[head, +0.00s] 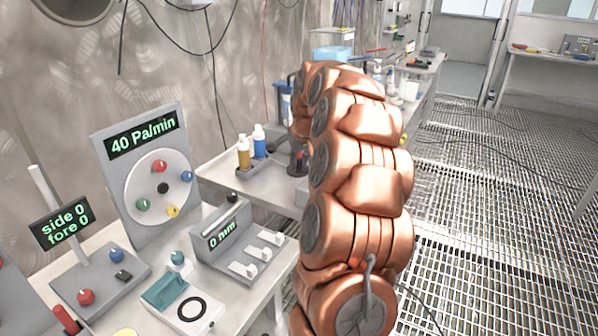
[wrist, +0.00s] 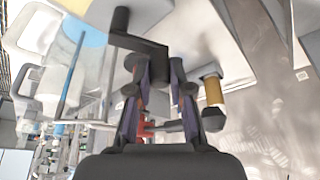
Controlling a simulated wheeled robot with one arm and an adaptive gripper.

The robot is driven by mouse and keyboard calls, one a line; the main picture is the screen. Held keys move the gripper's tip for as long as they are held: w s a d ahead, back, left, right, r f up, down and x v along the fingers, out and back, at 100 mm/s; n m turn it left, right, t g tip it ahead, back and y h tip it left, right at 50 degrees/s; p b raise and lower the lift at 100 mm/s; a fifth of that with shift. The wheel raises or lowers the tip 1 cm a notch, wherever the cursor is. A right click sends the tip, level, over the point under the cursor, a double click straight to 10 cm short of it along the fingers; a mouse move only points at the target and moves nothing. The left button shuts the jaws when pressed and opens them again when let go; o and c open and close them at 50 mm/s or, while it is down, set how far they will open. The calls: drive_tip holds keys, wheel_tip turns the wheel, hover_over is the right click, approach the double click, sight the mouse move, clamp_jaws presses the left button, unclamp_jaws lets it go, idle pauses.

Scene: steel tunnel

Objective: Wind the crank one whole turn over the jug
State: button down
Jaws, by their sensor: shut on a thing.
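In the wrist view my gripper (wrist: 158,70) is closed around the dark handle at the end of the crank. The crank's black arm (wrist: 138,43) runs from a dark upright shaft at the upper left to the fingers. A clear vessel with a blue disc (wrist: 85,32) stands to the left of the crank; it may be the jug, but I cannot tell. In the head view my copper arm covers the gripper and the crank.
In the head view a panel reading 40 Pa/min (head: 145,135), a side/fore display (head: 63,222) and a 0 mm box (head: 220,238) stand on the near bench. Amber (head: 243,154) and blue (head: 259,141) bottles stand beyond. Grated floor on the right is mostly clear.

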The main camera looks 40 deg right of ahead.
drive_tip(key=m, duration=0.1)
drive_tip(key=m+b, duration=0.1)
drive_tip(key=d+m+b, duration=0.1)
drive_tip(key=shift+w+f+g+h, duration=0.25)
drive_tip(key=shift+w+g+h, duration=0.05)
drive_tip(key=shift+g+h, duration=0.1)
drive_tip(key=shift+w+d+r+m+g+h+b, duration=0.1)
drive_tip(key=shift+d+m+g+h+b, duration=0.3)
drive_tip(key=shift+m, duration=0.85)
drive_tip(key=shift+s+d+r+m+g+h+b, duration=0.15)
drive_tip(key=shift+d+m+g+b, duration=0.35)
drive_tip(key=shift+m+b, duration=0.55)
drive_tip(key=shift+w+d+f+m+g+h+b, duration=0.15)
drive_tip(key=shift+d+m+g+h+b, duration=0.25)
drive_tip(key=shift+m, duration=1)
drive_tip(key=shift+d+r, duration=0.15)
drive_tip(key=c, duration=1)
unclamp_jaws()
drive_tip(key=shift+c, duration=0.2)
